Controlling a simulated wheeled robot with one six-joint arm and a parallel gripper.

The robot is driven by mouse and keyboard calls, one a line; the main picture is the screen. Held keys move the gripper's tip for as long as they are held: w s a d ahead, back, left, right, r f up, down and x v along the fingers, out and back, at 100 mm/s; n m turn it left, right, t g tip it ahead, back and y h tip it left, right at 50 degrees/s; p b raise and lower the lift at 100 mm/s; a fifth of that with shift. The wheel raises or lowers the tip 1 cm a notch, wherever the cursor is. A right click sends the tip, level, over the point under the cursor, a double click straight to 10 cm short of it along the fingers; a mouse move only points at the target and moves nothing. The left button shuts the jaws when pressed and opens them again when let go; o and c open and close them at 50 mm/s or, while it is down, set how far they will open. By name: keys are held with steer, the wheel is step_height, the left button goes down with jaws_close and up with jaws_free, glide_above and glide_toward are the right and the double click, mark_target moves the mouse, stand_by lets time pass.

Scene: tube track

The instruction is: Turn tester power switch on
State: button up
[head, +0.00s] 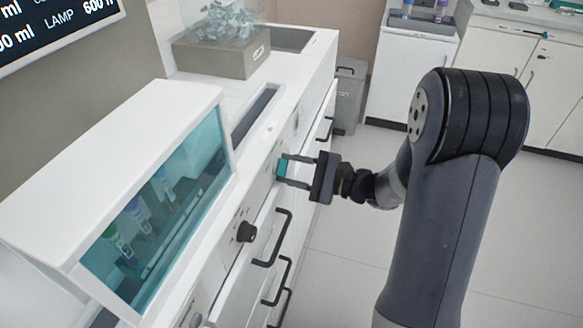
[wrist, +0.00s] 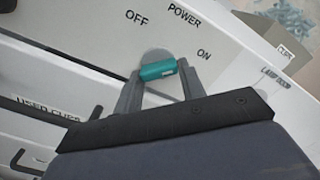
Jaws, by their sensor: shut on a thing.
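The power switch (wrist: 158,70) is a teal handle on a round grey plate, on the white front panel of the tester (head: 130,160). The wrist view shows POWER above it, OFF at upper left and ON at right. The handle lies nearly level in that view, its right end tilted slightly up toward ON. In the head view the switch (head: 282,168) sits at the panel's upper right part. My gripper (head: 283,170) is shut on the handle, one finger at each end. It also shows in the wrist view (wrist: 158,78).
A black knob (head: 246,231) sits on the panel nearer the camera. Drawers with black handles (head: 273,238) lie below the panel. A box of clear cups (head: 225,45) stands on the counter's far end. The floor (head: 335,250) to the right is clear.

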steer(key=shift+f, duration=0.1)
steer(key=o, duration=1)
steer(key=v, duration=1)
steer(key=shift+d, duration=0.4)
steer(key=shift+s+a, duration=0.1)
steer(key=shift+a, duration=0.05)
steer(key=x, duration=1)
steer(key=shift+a, duration=0.25)
